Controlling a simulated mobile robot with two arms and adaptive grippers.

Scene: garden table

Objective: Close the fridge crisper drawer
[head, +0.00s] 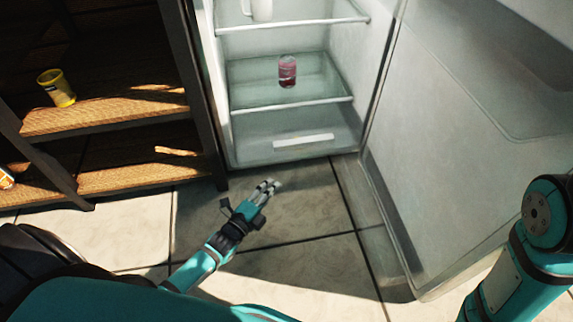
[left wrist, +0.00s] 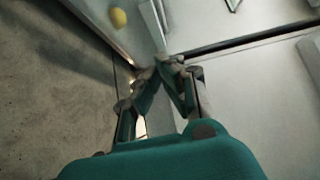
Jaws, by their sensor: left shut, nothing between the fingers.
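The open fridge (head: 336,60) stands at top centre in the head view. The crisper drawer (head: 260,148) is at its bottom, below the lower glass shelf, with a pale horizontal handle (head: 303,140) on its front. I cannot clearly tell how far out it sits. My left gripper (head: 270,185) is shut and empty, low in front of the drawer and apart from it in the head view. Its closed fingertips also show in the left wrist view (left wrist: 165,61), near a pale panel. My right gripper is out of view.
The open fridge door (head: 450,130) stands at the right. A pink-red jar (head: 287,72) is on the lower shelf and a white container (head: 262,9) above. A dark wooden shelf unit (head: 110,122) with a yellow tub (head: 57,88) is left. A small yellow thing (left wrist: 118,18) shows in the wrist view.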

